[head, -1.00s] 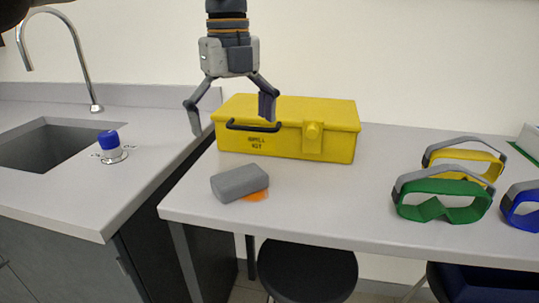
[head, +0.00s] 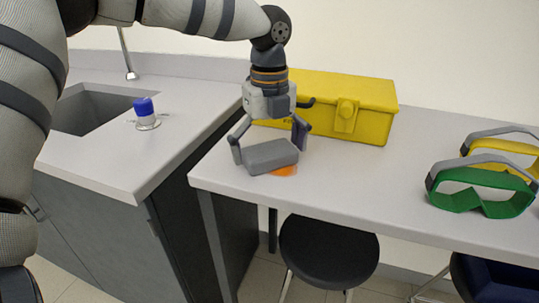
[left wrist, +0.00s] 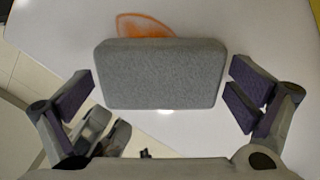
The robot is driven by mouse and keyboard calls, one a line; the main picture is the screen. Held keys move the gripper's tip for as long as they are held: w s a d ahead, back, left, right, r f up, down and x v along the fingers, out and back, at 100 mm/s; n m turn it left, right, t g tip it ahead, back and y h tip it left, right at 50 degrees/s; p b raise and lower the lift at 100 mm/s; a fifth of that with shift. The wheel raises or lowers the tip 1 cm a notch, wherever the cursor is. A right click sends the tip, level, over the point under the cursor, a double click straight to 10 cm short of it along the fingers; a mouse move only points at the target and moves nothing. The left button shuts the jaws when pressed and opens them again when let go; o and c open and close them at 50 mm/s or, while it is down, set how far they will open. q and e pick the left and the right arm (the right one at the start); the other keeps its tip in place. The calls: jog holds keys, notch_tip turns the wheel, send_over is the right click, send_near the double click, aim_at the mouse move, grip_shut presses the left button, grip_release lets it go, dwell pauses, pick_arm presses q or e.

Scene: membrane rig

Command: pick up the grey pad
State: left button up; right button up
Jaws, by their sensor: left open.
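The grey pad (head: 270,156) is a rounded block lying on the bench near its front left corner, with an orange patch (head: 285,170) showing at its edge. The pad also shows in the left wrist view (left wrist: 161,74), with the orange patch (left wrist: 142,26) beyond it. My left gripper (head: 269,151) is open and points down over the pad. In the left wrist view its fingers (left wrist: 160,98) stand apart, one on each side of the pad, with gaps between. My right gripper is in neither view.
A yellow case (head: 350,100) stands close behind my left gripper. Green goggles (head: 480,190) and yellow goggles (head: 510,150) lie at the right. A blue-capped fitting (head: 145,112) and a sink (head: 95,108) are at the left. A black stool (head: 328,250) is below the bench edge.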

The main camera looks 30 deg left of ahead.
aim_at(269, 149)
pick_arm(q)
jog(key=c, duration=0.7)
jog(key=shift+r, duration=0.1)
jog(key=shift+r, duration=0.25)
notch_tip(269, 149, up, 3)
jog(key=shift+r, duration=0.15)
jog(key=shift+s+d+r+p, duration=0.3)
jog(key=shift+s+d+r, duration=0.7)
jog(key=shift+s+r, duration=0.8)
jog(key=shift+s+d+r+p, duration=0.25)
jog(key=shift+s+d+r, duration=0.9)
jog(key=shift+s, duration=1.25)
jog(key=shift+s+d+r+p, duration=0.3)
jog(key=shift+s+d+r, duration=0.6)
jog(key=shift+s+r, duration=0.95)
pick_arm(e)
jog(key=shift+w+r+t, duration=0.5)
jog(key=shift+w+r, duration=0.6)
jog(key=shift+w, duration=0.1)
